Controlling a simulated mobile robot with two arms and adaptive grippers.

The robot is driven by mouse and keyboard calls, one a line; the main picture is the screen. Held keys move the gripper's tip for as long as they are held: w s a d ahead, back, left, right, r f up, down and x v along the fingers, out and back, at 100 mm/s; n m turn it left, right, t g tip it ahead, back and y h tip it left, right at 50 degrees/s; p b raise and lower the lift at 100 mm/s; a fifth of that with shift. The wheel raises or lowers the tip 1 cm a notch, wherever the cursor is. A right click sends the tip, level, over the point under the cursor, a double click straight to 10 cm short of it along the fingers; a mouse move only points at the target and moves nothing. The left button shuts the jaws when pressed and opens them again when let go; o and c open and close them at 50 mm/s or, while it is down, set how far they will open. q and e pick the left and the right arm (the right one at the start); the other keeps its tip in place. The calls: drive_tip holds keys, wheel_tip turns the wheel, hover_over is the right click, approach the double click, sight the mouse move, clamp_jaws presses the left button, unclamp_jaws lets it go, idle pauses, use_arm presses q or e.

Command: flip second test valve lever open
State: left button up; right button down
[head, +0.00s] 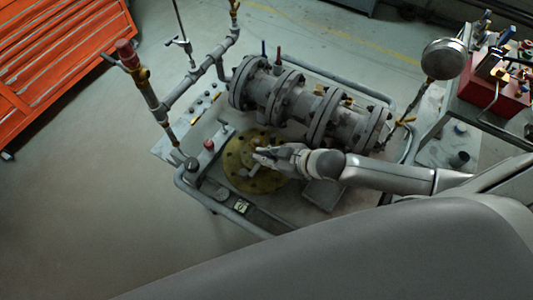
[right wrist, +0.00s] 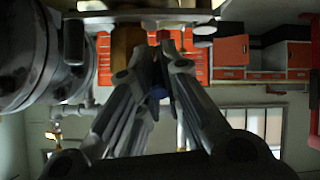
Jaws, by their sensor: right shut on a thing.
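My right gripper (head: 262,155) reaches in from the right in the head view, with its fingers over the round yellow flange (head: 246,180) on the cart. In the right wrist view the fingers of my right gripper (right wrist: 156,50) come together on a small thing at their tips. The fingers hide most of it, so its shape and whether it is the second test valve lever are unclear. My left gripper is not in view.
Pipes rise at the cart's left, one with a red-topped fitting (head: 126,54). A round gauge (head: 444,59) stands at the right, near a red box (head: 490,95) on a bench. An orange drawer cabinet (head: 60,55) is at the upper left. The floor on the left is clear.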

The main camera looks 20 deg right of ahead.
idle(0.4)
drive_tip(key=c, duration=1.5)
unclamp_jaws()
drive_tip(key=shift+o, duration=0.2)
drive_tip(key=v, duration=1.2)
drive_tip(key=shift+c, duration=0.3)
